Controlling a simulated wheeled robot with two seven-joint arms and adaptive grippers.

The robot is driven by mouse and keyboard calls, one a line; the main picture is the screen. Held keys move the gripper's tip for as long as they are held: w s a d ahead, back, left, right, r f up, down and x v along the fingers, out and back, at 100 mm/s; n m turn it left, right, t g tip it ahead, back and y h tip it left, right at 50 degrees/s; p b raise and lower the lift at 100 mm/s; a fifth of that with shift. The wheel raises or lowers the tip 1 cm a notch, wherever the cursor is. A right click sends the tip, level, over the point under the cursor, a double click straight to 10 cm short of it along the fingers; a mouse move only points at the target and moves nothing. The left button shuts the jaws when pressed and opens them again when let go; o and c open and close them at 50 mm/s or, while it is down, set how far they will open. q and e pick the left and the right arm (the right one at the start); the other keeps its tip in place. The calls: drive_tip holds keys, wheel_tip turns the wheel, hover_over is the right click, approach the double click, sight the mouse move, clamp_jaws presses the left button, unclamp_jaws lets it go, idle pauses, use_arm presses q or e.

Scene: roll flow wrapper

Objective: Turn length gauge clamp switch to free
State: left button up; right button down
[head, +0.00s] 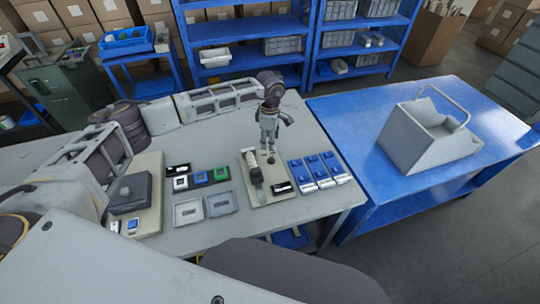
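A beige board (275,198) on the grey bench carries the length gauge (252,172), a long dark and metallic device. A small dark knob or lever (271,160) stands at the board's upper edge, right of the gauge; it may be the clamp switch, but its setting is too small to read. A small black block with a light edge (282,187) lies on the board's lower right. My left gripper (268,148) points down just above the dark knob. Its fingertips look close together; contact and opening cannot be made out. My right gripper is out of view.
Blue-and-white switch units (318,170) stand right of the board. Two grey trays (188,211) and several small coloured modules (200,178) lie to its left. A dark grey device (130,193) sits further left. A blue table (370,130) with a grey bin (430,140) adjoins the bench.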

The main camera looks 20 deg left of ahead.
sight(270, 158)
use_arm(q)
wheel_tip(270, 158, down, 9)
drive_tip(key=shift+r+p, duration=0.2)
drive_tip(key=shift+p, duration=0.45)
drive_tip(key=shift+f, duration=0.75)
drive_tip(key=c, duration=1)
